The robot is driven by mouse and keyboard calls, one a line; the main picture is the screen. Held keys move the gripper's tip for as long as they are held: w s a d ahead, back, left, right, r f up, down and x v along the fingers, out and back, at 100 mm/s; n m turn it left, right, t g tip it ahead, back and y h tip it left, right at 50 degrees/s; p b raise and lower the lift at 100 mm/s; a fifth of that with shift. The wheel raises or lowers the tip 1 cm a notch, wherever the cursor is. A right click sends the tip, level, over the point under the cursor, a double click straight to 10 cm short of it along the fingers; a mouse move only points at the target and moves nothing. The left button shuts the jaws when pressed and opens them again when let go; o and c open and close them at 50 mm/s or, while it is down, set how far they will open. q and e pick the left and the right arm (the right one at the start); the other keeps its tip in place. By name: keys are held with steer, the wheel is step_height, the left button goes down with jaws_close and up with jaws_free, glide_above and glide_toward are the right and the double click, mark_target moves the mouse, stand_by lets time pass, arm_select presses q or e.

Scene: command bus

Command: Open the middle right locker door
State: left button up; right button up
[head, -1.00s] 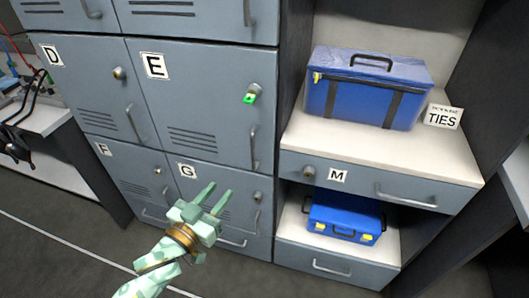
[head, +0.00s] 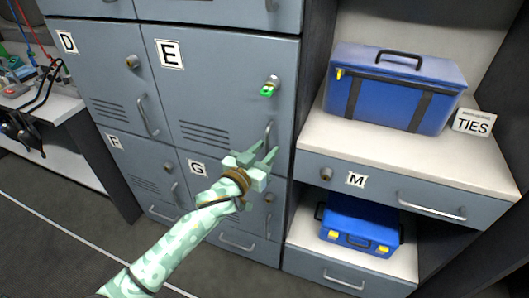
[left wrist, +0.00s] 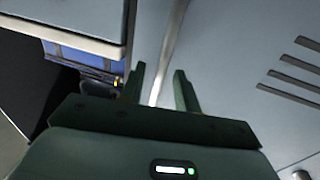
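The middle right locker door is the grey door labelled E (head: 205,100), and it is closed. Its upright bar handle (head: 268,135) is at the door's lower right. My left gripper (head: 268,150) is open in front of the lower end of the handle. My right gripper is not in view.
Door D (head: 95,60) is to the left, with doors F (head: 135,160) and G (head: 205,190) below. To the right are drawer M (head: 385,190), a large blue case (head: 390,90) and a smaller blue case (head: 360,226). The floor in front is clear.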

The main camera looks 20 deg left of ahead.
arm_select(q)
jaws_close()
steer(key=shift+s, duration=0.15)
